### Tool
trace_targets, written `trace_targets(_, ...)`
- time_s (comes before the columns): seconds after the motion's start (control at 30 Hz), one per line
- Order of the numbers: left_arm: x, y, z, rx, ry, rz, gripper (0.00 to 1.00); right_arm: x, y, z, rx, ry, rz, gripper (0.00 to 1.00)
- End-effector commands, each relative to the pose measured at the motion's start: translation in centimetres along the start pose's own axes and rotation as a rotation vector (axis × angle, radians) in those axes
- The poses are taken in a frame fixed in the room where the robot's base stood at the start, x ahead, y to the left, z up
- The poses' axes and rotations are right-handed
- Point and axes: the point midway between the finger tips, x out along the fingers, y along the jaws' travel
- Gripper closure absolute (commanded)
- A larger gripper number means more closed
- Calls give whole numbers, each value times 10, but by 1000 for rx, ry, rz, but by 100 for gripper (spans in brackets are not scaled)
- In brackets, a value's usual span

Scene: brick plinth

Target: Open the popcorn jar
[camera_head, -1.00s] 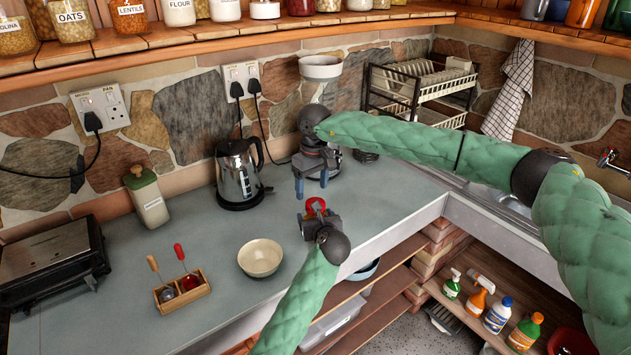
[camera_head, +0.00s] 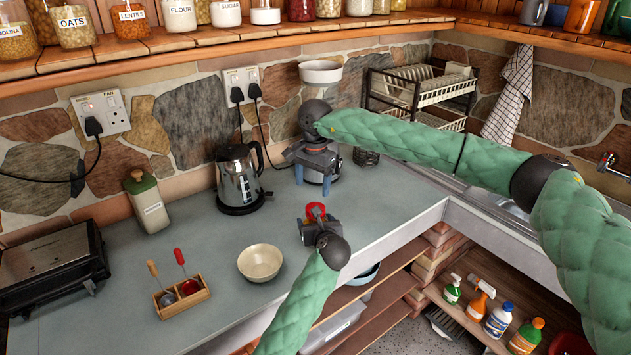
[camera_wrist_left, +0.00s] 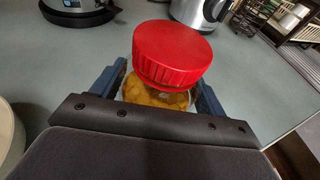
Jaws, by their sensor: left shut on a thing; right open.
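The popcorn jar has a round red lid (camera_wrist_left: 172,52) and a clear body with yellow-orange kernels (camera_wrist_left: 158,96). In the head view its lid (camera_head: 315,211) shows near the counter's front edge, with the body mostly hidden. My left gripper (camera_head: 314,222) is shut around the jar body below the lid, one finger on each side in the left wrist view. The lid sits over the jar's mouth. My right gripper (camera_head: 313,178) is open and empty, fingers pointing down, behind and above the jar, apart from the lid.
A steel kettle (camera_head: 239,180) stands left of my right gripper. A cream bowl (camera_head: 260,262) and a wooden holder with tools (camera_head: 183,298) are left of the jar. A silver appliance (camera_head: 317,174) is partly hidden behind my right gripper. The counter's front edge is close.

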Motion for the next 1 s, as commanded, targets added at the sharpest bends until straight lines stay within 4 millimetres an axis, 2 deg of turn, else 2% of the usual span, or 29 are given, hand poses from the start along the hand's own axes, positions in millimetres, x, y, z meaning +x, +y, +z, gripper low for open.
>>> trace_targets(1.0,0,0,0,0,0,0,90,-5,6,-3,1447,37,15,30)
